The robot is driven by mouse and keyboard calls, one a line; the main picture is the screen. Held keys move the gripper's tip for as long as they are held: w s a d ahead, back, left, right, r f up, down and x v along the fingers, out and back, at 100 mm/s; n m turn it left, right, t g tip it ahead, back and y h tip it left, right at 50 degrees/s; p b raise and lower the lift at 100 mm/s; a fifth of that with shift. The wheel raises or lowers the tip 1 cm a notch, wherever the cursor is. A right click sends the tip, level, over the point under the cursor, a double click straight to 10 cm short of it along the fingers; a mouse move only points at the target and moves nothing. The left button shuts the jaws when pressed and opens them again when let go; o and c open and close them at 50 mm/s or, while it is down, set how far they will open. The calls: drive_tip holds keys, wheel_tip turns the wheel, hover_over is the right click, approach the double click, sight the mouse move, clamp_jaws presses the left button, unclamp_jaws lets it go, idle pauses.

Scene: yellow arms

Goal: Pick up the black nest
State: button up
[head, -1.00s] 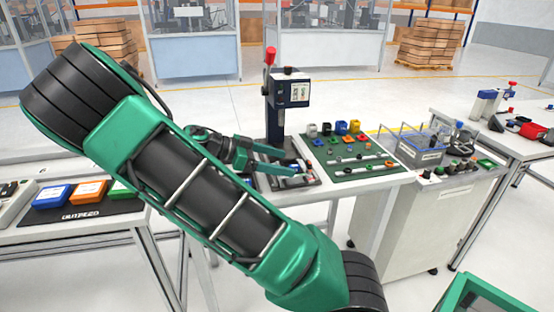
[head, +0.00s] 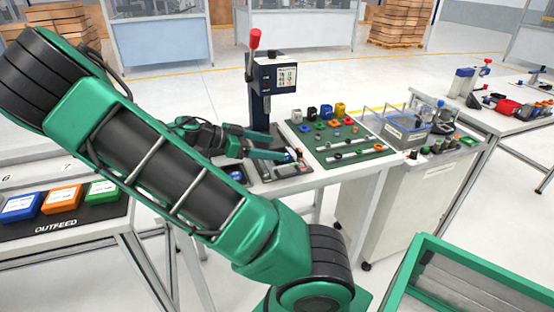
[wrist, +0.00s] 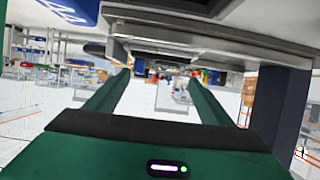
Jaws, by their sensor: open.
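I cannot pick out the black nest there.
The press (head: 262,90) with its red lever stands right behind my gripper. Its head hangs close above in the wrist view. The green mat (head: 365,155) carries rings, rods and a yellow block (head: 340,109). A clear bin (head: 405,130) stands to the right.

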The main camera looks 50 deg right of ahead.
sight(280, 148)
drive_tip(key=x, duration=0.4)
drive_tip(key=shift+s+d+f, duration=0.1)
drive_tip(key=shift+f, duration=0.05)
drive_tip(key=c, duration=0.8)
drive_tip(key=shift+c, duration=0.2)
